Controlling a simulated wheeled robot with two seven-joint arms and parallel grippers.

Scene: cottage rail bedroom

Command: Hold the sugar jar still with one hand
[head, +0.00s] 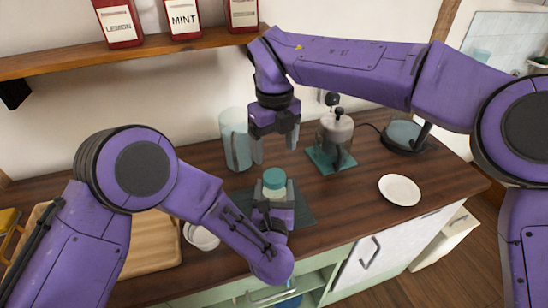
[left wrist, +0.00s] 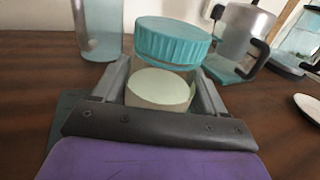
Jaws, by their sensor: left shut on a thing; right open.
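The sugar jar (head: 274,188) stands near the counter's front edge, with a teal ribbed lid (head: 274,177) and a clear body with pale contents. In the left wrist view the lid (left wrist: 172,40) sits at the top of the jar (left wrist: 160,88), between my left fingers. My left gripper (head: 273,205) is shut around the jar body, below the lid. The jar looks upright. My right gripper (head: 274,150) is open and empty, pointing down just above the lid, its fingers apart. The jar's lower part is hidden by my left gripper.
A tall clear glass vessel (head: 236,140) stands behind left. A grey lidded pot (head: 335,130) on a teal mat (head: 321,160), a glass kettle (head: 404,135) and a white plate (head: 400,190) stand to the right. A wooden tray (head: 150,255) and white bowl (head: 202,238) are at left. A shelf (head: 130,52) hangs above.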

